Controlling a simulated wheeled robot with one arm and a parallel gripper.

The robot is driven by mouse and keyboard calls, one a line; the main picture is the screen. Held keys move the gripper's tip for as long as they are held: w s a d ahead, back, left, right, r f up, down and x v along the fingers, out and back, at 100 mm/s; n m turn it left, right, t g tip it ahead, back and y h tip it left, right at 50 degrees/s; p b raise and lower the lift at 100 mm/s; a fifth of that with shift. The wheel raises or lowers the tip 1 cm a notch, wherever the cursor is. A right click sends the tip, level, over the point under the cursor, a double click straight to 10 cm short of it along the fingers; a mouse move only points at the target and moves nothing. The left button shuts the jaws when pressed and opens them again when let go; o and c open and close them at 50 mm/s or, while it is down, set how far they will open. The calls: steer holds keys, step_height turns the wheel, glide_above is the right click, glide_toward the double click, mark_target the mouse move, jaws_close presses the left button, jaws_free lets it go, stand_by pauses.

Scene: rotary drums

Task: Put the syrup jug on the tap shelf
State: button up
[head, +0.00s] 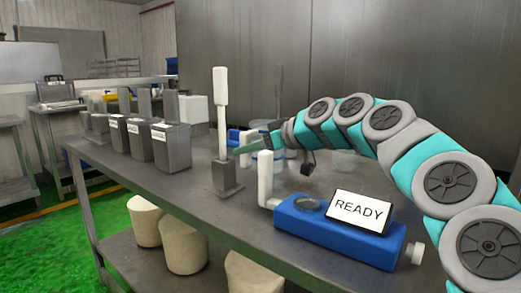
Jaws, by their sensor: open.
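My gripper (250,146) reaches in from the right over the table, pointing left, with its jaws open. Its fingers are small and partly hidden by my own arm. A grey metal post on a block (226,174) with a tall white handle (220,95) stands just left of my gripper. I cannot make out a tap shelf for certain.
A blue device (330,236) with a READY screen (359,208) and an upright white handle (265,178) sits at the table's front right. Several labelled grey metal containers (171,146) line the left. White tubs (185,245) are below. Bare tabletop (190,187) shows at the front left.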

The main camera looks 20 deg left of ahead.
steer(key=shift+x, duration=0.95)
jaws_close()
stand_by(0.6)
